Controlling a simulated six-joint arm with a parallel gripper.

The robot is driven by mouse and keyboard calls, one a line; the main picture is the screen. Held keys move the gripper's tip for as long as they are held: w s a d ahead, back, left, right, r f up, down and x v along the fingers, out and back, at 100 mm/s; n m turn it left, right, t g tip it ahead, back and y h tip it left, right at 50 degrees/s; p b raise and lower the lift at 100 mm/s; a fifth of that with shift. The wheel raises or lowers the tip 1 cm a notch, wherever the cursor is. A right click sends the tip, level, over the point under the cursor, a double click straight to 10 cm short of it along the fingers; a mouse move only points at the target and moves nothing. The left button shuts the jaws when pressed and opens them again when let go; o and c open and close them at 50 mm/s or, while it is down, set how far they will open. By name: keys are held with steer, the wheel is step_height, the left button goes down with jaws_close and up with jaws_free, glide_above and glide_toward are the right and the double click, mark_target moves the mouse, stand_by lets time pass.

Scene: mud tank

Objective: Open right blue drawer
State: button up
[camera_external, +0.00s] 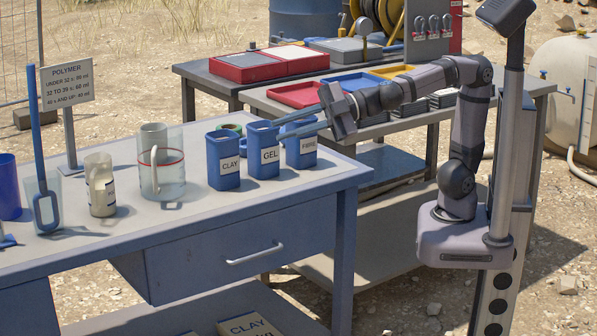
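The right blue drawer (200,268) sits under the right part of the blue table's pale top. Its front carries a pale horizontal bar handle (255,253). The drawer looks shut or nearly so; the angle does not show its inside. My gripper (279,129) is above the tabletop, well above and behind the handle, and is not touching the drawer. Its two fingers point left and are apart, with a gap between them. The tips overlap the rim of the blue GEL bin (264,165) in this view; I cannot tell whether they touch it.
Blue CLAY (223,173) and FIBRE (300,150) bins flank the GEL bin. A clear beaker (162,180), a pale cup (100,190) and a polymer sign (68,84) stand further left. Bags (250,323) lie on the shelf below the drawer. Space before the handle looks clear.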

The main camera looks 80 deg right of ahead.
glide_toward(266, 253)
steer(key=x, duration=0.4)
steer(key=shift+w, duration=0.1)
steer(key=shift+b+x, duration=0.4)
steer(key=shift+x, duration=3.25)
steer(key=shift+c, duration=0.3)
jaws_close()
